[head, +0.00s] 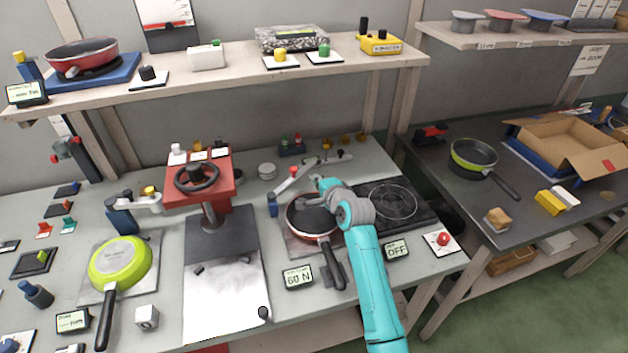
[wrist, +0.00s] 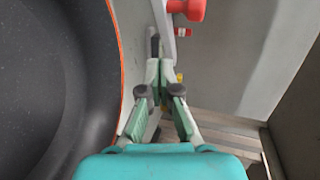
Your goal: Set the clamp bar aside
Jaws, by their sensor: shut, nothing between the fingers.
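A light grey clamp bar (head: 297,178) slants up and right from a blue post behind the red-rimmed pan (head: 296,218). A red knob sits on it. In the wrist view, a pale bar (wrist: 163,22) with a red knob (wrist: 187,9) lies just beyond my fingertips; I take it for the same bar. My gripper (wrist: 159,76) is shut and empty, beside the pan's orange rim. Whether the fingertips touch the bar is unclear. In the head view, my teal arm hides part of the pan's right side, and the fingers cannot be made out clearly.
A dark hob (head: 405,199) lies just right of the pan. A "60 N" display (head: 298,277) and an "OFF" display (head: 397,250) stand in front. A red press (head: 200,184) stands left. The shelf (head: 215,72) hangs above the bench's back.

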